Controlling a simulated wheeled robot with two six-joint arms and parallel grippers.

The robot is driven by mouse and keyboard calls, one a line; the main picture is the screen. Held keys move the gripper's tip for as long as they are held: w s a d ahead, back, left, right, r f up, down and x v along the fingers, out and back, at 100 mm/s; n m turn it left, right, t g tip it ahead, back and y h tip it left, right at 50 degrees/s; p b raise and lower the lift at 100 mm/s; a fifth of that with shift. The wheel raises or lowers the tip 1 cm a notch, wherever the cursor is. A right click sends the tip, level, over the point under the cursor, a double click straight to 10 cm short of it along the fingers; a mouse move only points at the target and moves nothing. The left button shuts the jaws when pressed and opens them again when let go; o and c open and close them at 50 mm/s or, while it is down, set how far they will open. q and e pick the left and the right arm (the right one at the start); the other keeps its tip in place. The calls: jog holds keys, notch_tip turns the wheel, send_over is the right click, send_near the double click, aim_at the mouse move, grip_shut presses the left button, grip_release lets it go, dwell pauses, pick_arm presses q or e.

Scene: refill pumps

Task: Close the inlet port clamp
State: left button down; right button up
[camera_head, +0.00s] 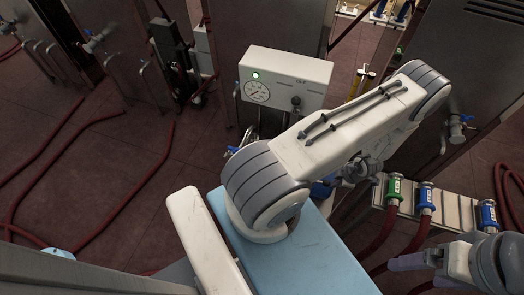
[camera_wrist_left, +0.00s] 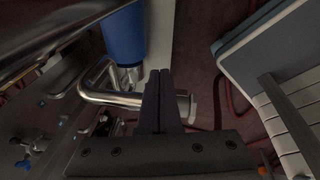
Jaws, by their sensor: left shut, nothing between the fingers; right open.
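In the left wrist view, my left gripper (camera_wrist_left: 159,78) is shut and empty, its dark fingers side by side. A bent shiny metal bar (camera_wrist_left: 100,95) with a pale end passes beside and behind the fingers. It looks like the clamp's lever, but I cannot tell if the clamp is open or whether the fingers touch the bar. A blue cylinder (camera_wrist_left: 123,35) stands just above the bar. In the head view, my left arm hides most of the left gripper and the area around the clamp. My right gripper (camera_head: 402,276) is open and empty at the lower right.
A white gauge box (camera_head: 285,80) with a green light stands behind my left arm. A rack at the right holds a green coupling (camera_head: 394,190) and a blue coupling (camera_head: 426,197) with red hoses. More red hoses (camera_head: 140,185) lie across the floor at left.

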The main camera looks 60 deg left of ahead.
dwell(0.4)
pick_arm(q)
jog(key=w+d+r+p, duration=0.3)
jog(key=d+r+p, duration=0.2)
jog(key=r, duration=0.5)
jog(key=shift+d+r, duration=0.3)
jog(key=shift+d, duration=0.75)
